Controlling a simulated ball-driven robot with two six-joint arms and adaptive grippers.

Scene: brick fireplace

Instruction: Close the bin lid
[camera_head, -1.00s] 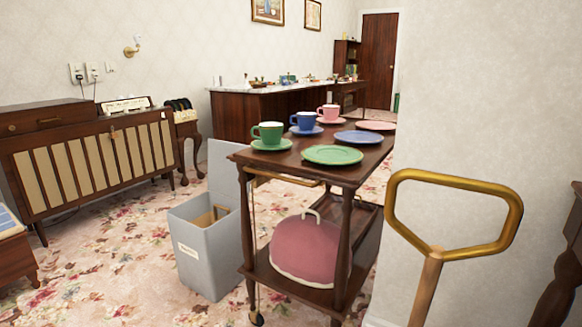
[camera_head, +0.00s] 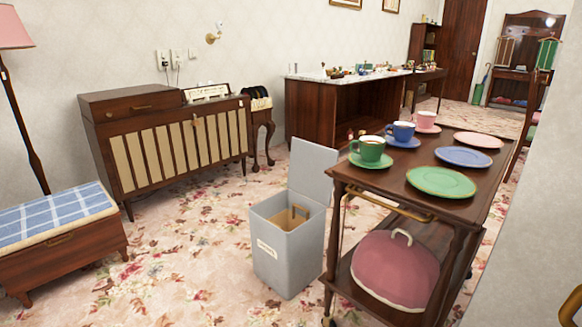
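A grey bin (camera_head: 284,250) stands on the flowered carpet near the middle of the view. Its lid (camera_head: 313,172) is open and stands up at the back of the bin. A label shows on the bin's front. Something brown (camera_head: 289,217) lies inside, and I cannot tell what it is. Neither of my grippers is in view.
A wooden trolley (camera_head: 349,179) stands just right of the bin, with cups and plates on top and a pink domed cover (camera_head: 396,268) below. A radiogram cabinet (camera_head: 172,150) and a bench with a checked cushion (camera_head: 54,218) are to the left. Carpet left of the bin is clear.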

